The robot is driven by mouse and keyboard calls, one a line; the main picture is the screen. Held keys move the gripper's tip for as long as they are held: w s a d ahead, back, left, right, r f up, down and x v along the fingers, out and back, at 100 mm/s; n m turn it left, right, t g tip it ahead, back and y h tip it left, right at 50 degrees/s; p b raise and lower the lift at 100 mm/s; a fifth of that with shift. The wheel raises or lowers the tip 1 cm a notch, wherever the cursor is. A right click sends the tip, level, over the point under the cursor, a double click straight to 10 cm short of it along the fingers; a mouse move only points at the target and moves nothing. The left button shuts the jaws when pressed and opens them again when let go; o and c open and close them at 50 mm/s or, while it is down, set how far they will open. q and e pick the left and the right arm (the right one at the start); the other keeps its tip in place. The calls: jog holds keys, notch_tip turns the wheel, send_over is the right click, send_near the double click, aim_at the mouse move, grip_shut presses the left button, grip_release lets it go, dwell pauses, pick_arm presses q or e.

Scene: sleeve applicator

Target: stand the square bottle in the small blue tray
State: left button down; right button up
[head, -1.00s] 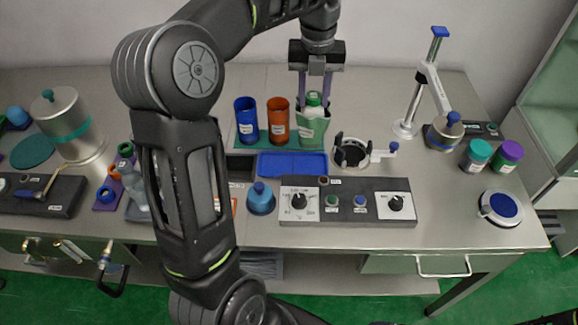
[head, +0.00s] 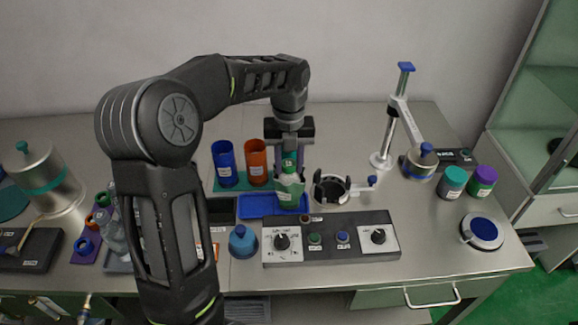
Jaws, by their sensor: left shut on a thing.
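The square bottle (head: 290,190) is green with a pale label and a green cap. My left gripper (head: 288,160) comes down from above and is shut on it near the cap, holding it about upright. The small blue tray (head: 258,207) lies flat on the bench. The bottle's lower end appears over the right part of this tray and hides some of it. I cannot tell whether its base touches the tray floor. My right gripper is not in view.
A blue cup (head: 224,163) and an orange cup (head: 257,162) stand behind the tray. A black clamp ring (head: 330,189) is close on the right. A control box (head: 331,239) and a blue-topped flask (head: 243,242) stand in front. A dark tray (head: 221,211) adjoins on the left.

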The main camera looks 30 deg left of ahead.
pick_arm(q)
jog(key=shift+f, duration=0.75)
jog(key=c, duration=1)
grip_release()
jog(key=shift+f, duration=0.1)
jog(key=shift+o, duration=0.2)
jog(key=shift+r, duration=0.2)
notch_tip(320, 180, up, 8)
jog(key=shift+w, duration=0.1)
notch_tip(320, 180, up, 4)
jog(key=shift+p, duration=0.9)
